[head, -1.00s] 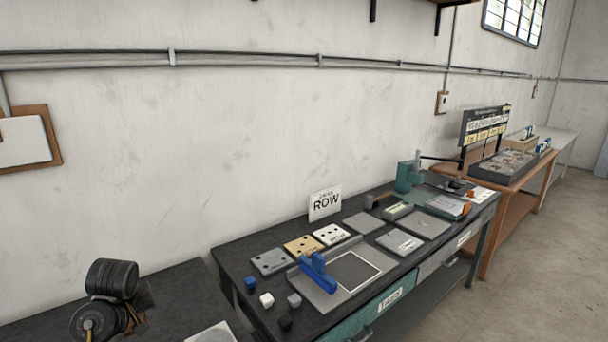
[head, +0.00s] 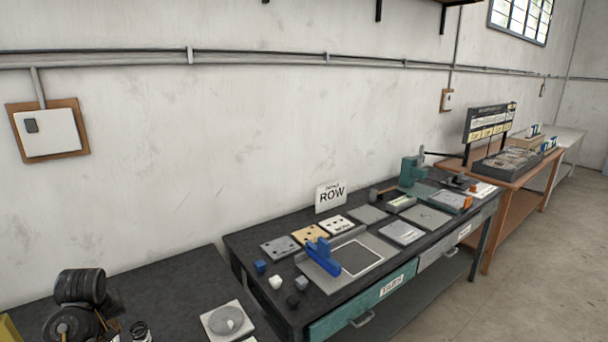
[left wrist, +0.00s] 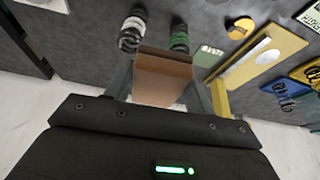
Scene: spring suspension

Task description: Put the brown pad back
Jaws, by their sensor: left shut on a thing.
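In the left wrist view my left gripper (left wrist: 165,72) is shut on the brown pad (left wrist: 163,84), a flat-sided brown block held between its two fingers. The pad is above a dark bench top, and I cannot tell how high. The gripper and the pad cannot be made out clearly there. My right gripper is in neither view.
Upright springs, one dark (left wrist: 131,32) and one green (left wrist: 180,40), stand just beyond the pad. A yellow fixture (left wrist: 262,52) is to their right. In the head view a white plate with a grey disc (head: 228,321) lies on the near bench. A blue tool (head: 322,258) is on the farther bench.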

